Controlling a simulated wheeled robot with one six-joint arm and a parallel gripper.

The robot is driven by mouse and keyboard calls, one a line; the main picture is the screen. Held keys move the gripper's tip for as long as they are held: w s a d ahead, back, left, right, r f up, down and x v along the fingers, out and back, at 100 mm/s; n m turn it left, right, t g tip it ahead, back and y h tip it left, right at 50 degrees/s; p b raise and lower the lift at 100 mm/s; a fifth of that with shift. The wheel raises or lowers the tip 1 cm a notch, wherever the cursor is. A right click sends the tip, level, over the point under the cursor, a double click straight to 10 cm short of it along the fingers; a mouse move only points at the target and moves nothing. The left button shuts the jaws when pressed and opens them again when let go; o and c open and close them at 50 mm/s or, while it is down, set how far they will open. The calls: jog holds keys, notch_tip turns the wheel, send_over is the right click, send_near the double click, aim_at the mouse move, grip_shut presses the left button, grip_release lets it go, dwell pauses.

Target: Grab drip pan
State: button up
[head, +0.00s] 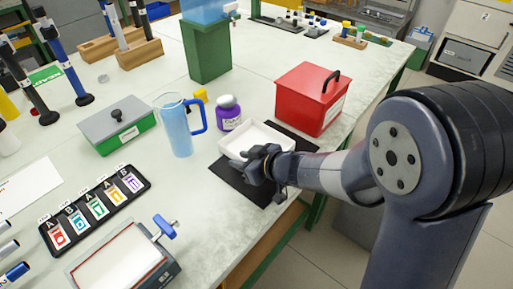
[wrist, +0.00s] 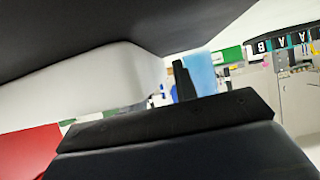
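The drip pan looks to be the shallow white tray (head: 268,134) on a black mat (head: 230,181) near the table's right edge. My gripper (head: 258,164) is at the tray's near side, over the mat, and covers part of its rim. In the wrist view, a large white surface (wrist: 90,82), likely the tray's wall, is very close on the left. One dark finger (wrist: 184,82) stands beside its end. The second finger and any contact with the rim are hidden, so I cannot tell whether the gripper is open or shut.
A red box (head: 311,98) with a black handle stands just behind the tray. A purple bottle (head: 228,113) and a blue pitcher (head: 178,127) stand to its left. A green box (head: 117,127) and card strip (head: 95,209) lie farther left. Table is clear between pitcher and mat.

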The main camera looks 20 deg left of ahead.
grip_shut()
jog(key=shift+r, duration=0.1)
dwell(0.3)
